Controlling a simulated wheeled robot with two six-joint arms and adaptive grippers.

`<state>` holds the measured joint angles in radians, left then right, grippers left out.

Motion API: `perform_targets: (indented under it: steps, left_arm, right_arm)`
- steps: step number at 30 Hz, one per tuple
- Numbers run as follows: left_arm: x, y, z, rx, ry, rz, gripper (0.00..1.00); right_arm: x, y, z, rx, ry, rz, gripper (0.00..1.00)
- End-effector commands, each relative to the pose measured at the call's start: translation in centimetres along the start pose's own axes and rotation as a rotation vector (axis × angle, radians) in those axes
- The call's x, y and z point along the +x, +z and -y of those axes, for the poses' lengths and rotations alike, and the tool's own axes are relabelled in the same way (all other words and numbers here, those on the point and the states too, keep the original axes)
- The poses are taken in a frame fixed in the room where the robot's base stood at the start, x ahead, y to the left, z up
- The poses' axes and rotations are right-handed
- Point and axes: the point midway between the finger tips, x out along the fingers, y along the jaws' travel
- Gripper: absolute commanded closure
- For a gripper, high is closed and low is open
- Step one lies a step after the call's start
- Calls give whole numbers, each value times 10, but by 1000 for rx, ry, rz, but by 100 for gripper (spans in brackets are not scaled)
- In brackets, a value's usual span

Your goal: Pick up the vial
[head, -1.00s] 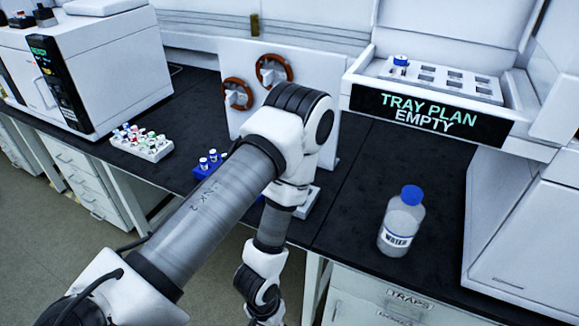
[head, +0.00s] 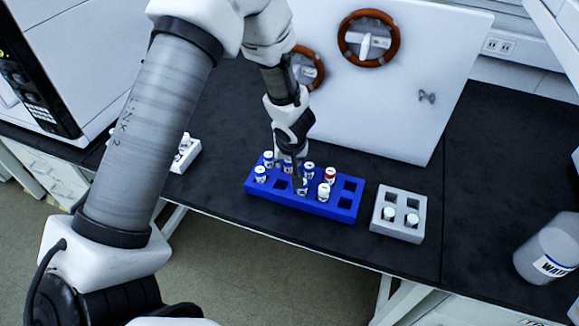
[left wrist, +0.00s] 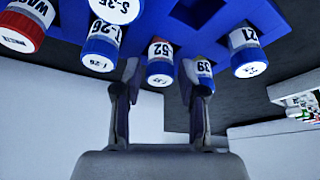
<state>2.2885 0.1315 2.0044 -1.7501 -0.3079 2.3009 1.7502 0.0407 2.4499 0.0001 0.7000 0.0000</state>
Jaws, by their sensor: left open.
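The blue rack (head: 333,208) holds several labelled vials. My left gripper (head: 296,181) points down over the rack among the vials and hides some of them. In the left wrist view its two fingers (left wrist: 160,78) are apart. A blue-capped vial marked 52 (left wrist: 160,65) shows between the fingertips, not gripped. A vial marked 39 (left wrist: 204,70) is partly hidden by the right finger. A blue-capped vial marked T-26 (left wrist: 100,47) is left of the fingers. A red-capped vial (head: 330,174) and a white-capped vial (head: 323,191) also stand in the rack. My right gripper is out of view.
A grey rack (head: 400,230) with white-capped vials stands right of the blue rack. A white panel (head: 420,60) with brown-ringed knobs stands behind. The water bottle (head: 547,250) is at the right edge. Black bench (head: 490,150) between is clear.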

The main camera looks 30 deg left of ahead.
Motion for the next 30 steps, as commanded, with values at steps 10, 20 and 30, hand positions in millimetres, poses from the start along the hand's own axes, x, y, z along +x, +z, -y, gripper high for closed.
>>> perform_targets:
  steps: [10, 20, 30]
  left_arm:
    - [10, 0, 0, 0, 1, 1, 80]
    - [10, 1, 0, 1, 0, 1, 97]
    - [-45, -22, 0, -3, 3, -1, 97]
  right_arm:
    - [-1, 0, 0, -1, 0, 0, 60]
    - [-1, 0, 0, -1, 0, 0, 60]
    - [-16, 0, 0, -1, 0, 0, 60]
